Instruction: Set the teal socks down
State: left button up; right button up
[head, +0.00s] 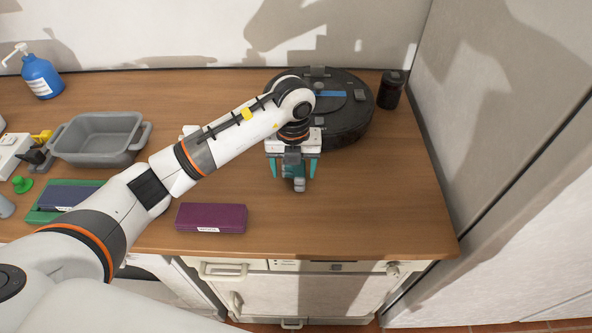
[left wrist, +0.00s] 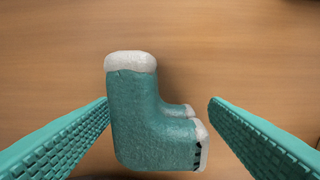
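The teal socks (left wrist: 150,120) have whitish cuff and toe ends and form a bent L shape in the left wrist view. They appear to lie on the wooden tabletop. In the head view only a small part of the socks (head: 299,184) shows below my left gripper (head: 293,174). The left gripper's teal fingers are spread apart, one on each side of the socks. In the left wrist view, the left finger's tip overlaps the socks' edge and a gap shows at the right finger; contact is hard to tell. My right gripper is not in view.
A black robot vacuum (head: 350,125) sits just behind the gripper, with a dark jar (head: 390,92) beside it. A purple case (head: 211,218) lies near the front edge. A grey basin (head: 100,150) and a blue pump bottle (head: 41,78) stand left. The counter's right front is clear.

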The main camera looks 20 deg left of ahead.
pick_arm(q)
jog(key=c, duration=0.9)
jog(key=shift+o, duration=0.2)
jog(key=shift+r, duration=0.15)
